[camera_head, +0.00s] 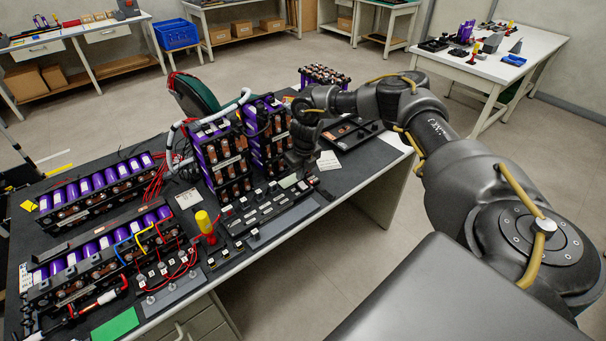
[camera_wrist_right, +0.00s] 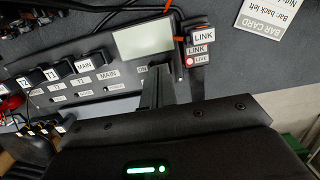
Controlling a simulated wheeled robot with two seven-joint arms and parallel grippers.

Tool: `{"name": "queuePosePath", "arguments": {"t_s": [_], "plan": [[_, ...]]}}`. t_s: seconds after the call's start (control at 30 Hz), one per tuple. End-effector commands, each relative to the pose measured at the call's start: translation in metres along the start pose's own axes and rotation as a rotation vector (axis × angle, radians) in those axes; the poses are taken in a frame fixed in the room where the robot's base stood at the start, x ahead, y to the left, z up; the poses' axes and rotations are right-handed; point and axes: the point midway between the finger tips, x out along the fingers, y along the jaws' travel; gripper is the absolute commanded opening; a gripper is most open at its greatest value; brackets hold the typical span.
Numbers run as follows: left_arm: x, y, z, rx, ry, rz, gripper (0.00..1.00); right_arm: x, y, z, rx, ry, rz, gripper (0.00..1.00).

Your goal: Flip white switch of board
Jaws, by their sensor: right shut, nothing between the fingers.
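The board (camera_head: 268,212) is a long dark panel with buttons, labels and a pale screen, at the front edge of the dark table. In the right wrist view the board (camera_wrist_right: 120,95) carries black blocks labelled T1 and MAIN, and the pale screen (camera_wrist_right: 143,40). A white switch cannot be told apart from the small white labels. My right gripper (camera_head: 303,168) is over the board's right end, shut and empty. Its fingertips (camera_wrist_right: 158,80) are just below the screen, beside a small white label, and partly hide the board there. Contact cannot be told. My left gripper is not in view.
Purple battery racks (camera_head: 222,155) stand close behind the board. A LINK block (camera_wrist_right: 200,36) and LIVE light (camera_wrist_right: 190,61) are right of the fingers. A black tray (camera_head: 350,133) and white card (camera_head: 328,161) lie right.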

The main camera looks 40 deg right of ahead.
Motion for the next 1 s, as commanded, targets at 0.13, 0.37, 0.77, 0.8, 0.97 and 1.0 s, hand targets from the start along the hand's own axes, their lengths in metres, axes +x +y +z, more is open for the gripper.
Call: {"name": "queuePosePath", "arguments": {"t_s": [0.13,0.37,0.77,0.8,0.97,1.0], "plan": [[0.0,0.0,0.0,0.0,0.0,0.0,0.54,0.0,0.0,0.0,0.0,0.0,0.0,0.0],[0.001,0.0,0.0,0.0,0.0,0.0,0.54,0.002,0.0,0.0,0.0,0.0,0.0,0.0],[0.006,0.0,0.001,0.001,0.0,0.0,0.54,0.01,0.0,-0.001,0.0,0.0,0.0,0.0],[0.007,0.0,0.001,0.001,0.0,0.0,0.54,0.011,0.0,-0.002,0.0,0.0,0.0,0.0],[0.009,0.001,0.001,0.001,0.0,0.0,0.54,0.014,0.0,-0.002,0.0,0.0,0.0,0.0],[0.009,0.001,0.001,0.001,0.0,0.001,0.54,0.015,0.0,-0.002,0.0,0.0,0.0,0.0]]}}
